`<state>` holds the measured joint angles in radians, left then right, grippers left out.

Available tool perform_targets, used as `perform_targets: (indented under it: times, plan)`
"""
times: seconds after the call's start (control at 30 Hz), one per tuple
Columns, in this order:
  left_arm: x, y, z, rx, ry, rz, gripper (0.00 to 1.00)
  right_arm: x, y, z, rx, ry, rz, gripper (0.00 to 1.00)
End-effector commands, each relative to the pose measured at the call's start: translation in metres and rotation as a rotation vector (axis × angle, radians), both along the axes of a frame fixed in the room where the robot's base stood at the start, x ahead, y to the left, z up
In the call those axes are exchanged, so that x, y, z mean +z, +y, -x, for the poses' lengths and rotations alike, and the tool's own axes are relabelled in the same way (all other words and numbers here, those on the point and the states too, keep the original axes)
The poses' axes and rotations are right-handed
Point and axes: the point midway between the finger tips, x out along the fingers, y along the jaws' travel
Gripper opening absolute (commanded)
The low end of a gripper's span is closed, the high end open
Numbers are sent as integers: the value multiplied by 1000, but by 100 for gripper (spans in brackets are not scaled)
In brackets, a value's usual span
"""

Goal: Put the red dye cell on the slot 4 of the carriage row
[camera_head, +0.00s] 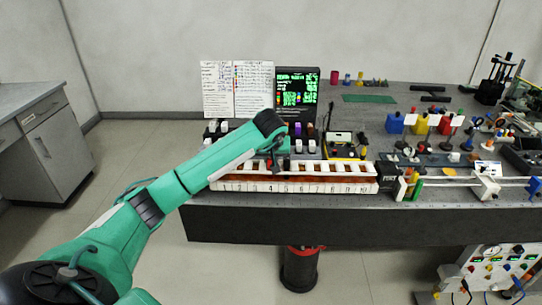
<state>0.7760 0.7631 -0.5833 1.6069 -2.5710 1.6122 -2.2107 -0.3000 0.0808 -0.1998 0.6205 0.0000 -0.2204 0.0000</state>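The carriage row (300,187) is a long white rack with a numbered front and a reddish-brown strip, lying along the front edge of the bench. My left arm reaches in from the left. My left gripper (277,163) points down over the row, around the numbers 4 and 5. Its fingers are small and dark, so I cannot tell whether they are open or shut, or whether they hold anything. I cannot make out the red dye cell for certain; it may be hidden by the gripper or arm. My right gripper is not in view.
Behind the row stand a dark screen (297,92), white printed sheets (237,89) and a yellow-edged device (343,146). Dark racks with white and purple pieces lie partly behind my arm. Blue, yellow and red blocks and optical parts crowd the right. A grey cabinet (57,140) stands at left.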

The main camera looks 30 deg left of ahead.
Motion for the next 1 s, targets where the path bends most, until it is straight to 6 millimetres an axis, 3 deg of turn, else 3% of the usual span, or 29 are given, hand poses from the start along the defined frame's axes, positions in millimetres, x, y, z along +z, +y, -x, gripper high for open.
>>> perform_targets:
  times: [0.33, 0.37, 0.47, 0.77, 1.0]
  plan:
    - [-4, 0, 0, 0, -2, 0, 0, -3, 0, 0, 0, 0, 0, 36]
    - [-3, 0, 0, -1, -3, 0, 23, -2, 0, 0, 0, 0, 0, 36]
    - [-3, 0, 0, -1, -3, 0, 41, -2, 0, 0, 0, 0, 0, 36]
    - [-1, 0, 0, -1, -2, 1, 41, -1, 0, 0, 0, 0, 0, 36]
    - [25, -7, 11, -1, -8, -2, 41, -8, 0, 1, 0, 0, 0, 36]
